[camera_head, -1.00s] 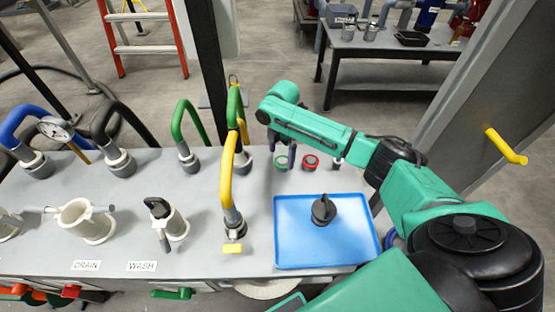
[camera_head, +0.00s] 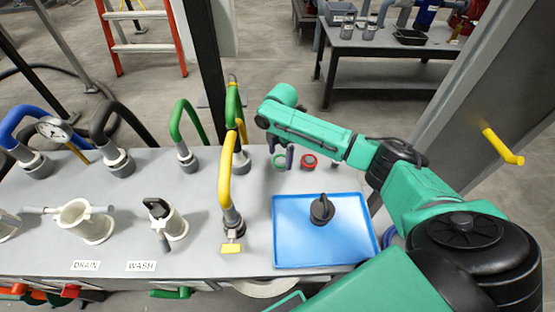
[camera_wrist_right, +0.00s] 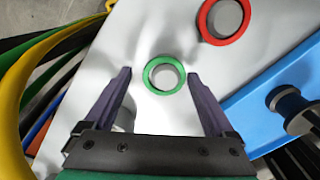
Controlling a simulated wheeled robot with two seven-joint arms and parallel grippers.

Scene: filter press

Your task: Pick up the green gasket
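The green gasket (camera_head: 279,161) is a small ring lying on the grey bench top beside the red gasket (camera_head: 309,161). In the right wrist view the green gasket (camera_wrist_right: 163,76) lies ahead of and between the fingertips, with the red gasket (camera_wrist_right: 225,20) farther off to the upper right. My right gripper (camera_head: 280,152) is above the green gasket, fingers pointing down. The wrist view shows this gripper (camera_wrist_right: 160,73) open and empty, its fingers wide apart on either side of the ring. My left gripper is in neither view.
A blue tray (camera_head: 345,247) with a dark fitting (camera_head: 322,209) on it lies in front of the gaskets. A yellow hose (camera_head: 225,170) and green hoses rise close on the left. DRAIN and WASH ports stand farther left. A black post (camera_head: 207,70) stands behind.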

